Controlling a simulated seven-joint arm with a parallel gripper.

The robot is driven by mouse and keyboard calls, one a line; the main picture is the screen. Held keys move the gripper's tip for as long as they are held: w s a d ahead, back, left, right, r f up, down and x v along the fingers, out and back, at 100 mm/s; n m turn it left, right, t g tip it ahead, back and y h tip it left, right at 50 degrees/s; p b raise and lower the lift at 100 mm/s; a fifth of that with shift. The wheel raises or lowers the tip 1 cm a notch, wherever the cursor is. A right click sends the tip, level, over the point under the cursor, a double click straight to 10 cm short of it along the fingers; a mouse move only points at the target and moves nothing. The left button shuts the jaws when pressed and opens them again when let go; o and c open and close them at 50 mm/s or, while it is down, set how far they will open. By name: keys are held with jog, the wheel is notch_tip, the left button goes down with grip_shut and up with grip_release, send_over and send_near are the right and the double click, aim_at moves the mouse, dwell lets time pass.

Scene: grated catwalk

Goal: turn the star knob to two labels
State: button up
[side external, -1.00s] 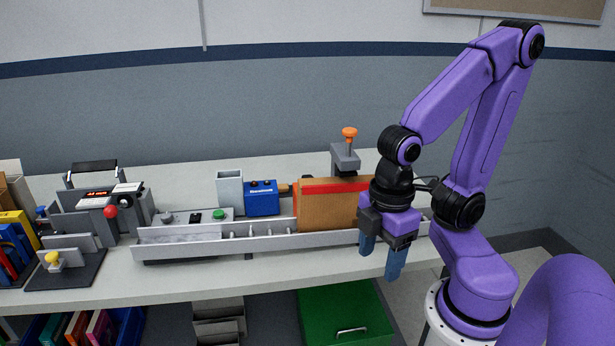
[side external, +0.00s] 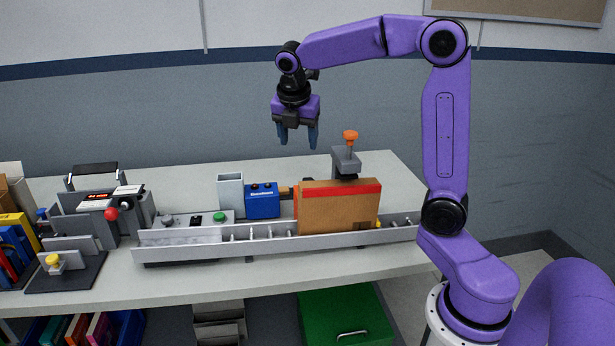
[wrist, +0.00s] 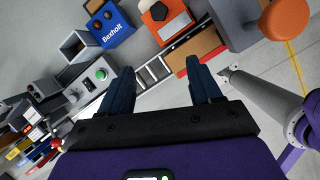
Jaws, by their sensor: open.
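My gripper (side external: 298,143) is open and empty, pointing down high above the back of the bench. Its two blue fingers also show apart in the wrist view (wrist: 158,75). A dark, angular knob (wrist: 168,12), likely the star knob, sits on an orange housing (wrist: 155,30) at the top of the wrist view, ahead of my fingers and not touching them. The top edge cuts off part of it. Its labels cannot be read.
The cardboard box (side external: 338,212) stands on a long metal rail (side external: 180,250). A blue box (side external: 262,203) and grey open bin (side external: 230,190) stand left of the housing. An orange-topped grey post (side external: 347,158) rises to its right. Several devices crowd the bench's left.

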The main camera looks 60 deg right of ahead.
jog(key=shift+n, duration=0.4)
jog(key=d+x, duration=0.1)
jog(key=x, duration=0.5)
jog(key=d+x, duration=0.1)
jog(key=x, duration=0.5)
jog(key=d+r+x, duration=0.1)
jog(key=x, duration=0.4)
jog(key=shift+w+d+f, duration=0.15)
jog(key=shift+w+f, duration=0.15)
jog(key=shift+w, duration=0.05)
jog(key=c, duration=1)
